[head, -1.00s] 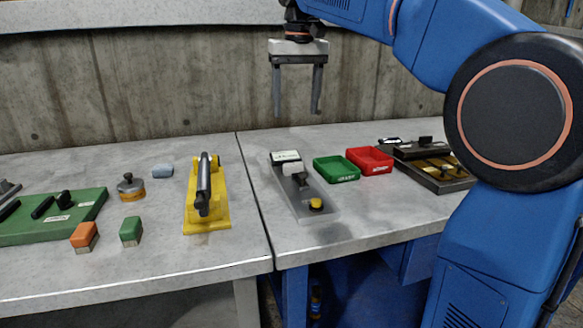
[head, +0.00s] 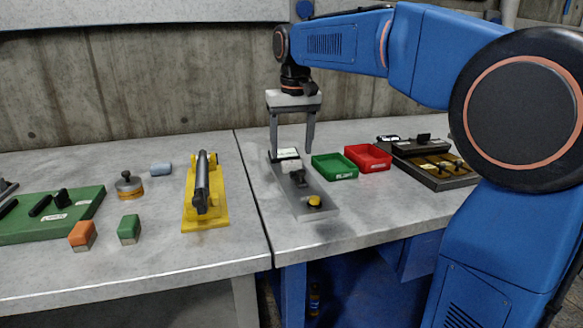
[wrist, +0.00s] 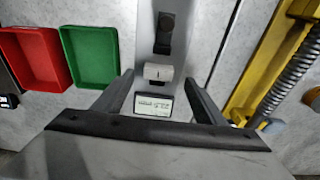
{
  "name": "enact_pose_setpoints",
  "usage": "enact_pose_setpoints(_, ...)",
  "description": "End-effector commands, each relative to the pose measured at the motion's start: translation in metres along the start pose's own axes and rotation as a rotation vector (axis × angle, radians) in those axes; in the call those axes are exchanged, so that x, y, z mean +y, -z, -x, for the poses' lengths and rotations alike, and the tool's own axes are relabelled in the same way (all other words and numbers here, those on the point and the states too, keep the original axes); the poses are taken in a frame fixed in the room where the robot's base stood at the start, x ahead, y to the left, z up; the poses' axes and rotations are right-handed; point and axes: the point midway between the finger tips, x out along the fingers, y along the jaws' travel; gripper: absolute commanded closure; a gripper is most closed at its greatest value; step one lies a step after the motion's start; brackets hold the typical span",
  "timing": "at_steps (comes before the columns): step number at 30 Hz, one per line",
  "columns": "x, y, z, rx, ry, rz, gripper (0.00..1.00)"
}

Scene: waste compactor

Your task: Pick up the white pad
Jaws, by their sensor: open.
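The white pad (head: 291,167) is a small pale block on a long grey fixture (head: 318,213). It sits between a labelled plate (head: 285,154) and a black part of the fixture. In the wrist view the white pad (wrist: 158,72) shows between and just beyond the fingertips. My gripper (head: 291,151) is open and empty, pointing down over the back end of the fixture. In the wrist view my gripper (wrist: 158,79) has a finger on each side of the fixture. I cannot tell the exact height of the fingertips above the pad.
A green tray (head: 334,168) and a red tray (head: 368,158) stand close to the right of the fixture. A dark box with yellowish contents (head: 440,168) is farther right. A yellow stand with a grey cylinder (head: 205,205) is to the left, past the table seam.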

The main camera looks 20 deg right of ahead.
Motion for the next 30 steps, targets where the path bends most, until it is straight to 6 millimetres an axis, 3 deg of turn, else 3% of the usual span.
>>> enact_pose_setpoints(12, 0.003, 0.003, -0.047, -0.002, 0.000, 0.000, 0.35)
enact_pose_setpoints(20, 0.003, 0.004, -0.050, -0.001, 0.000, 0.000, 0.35)
enact_pose_setpoints(26, 0.003, 0.004, -0.050, -0.001, 0.000, 0.000, 0.78)
enact_pose_setpoints(30, 0.003, 0.004, -0.050, -0.001, 0.000, 0.000, 0.83)
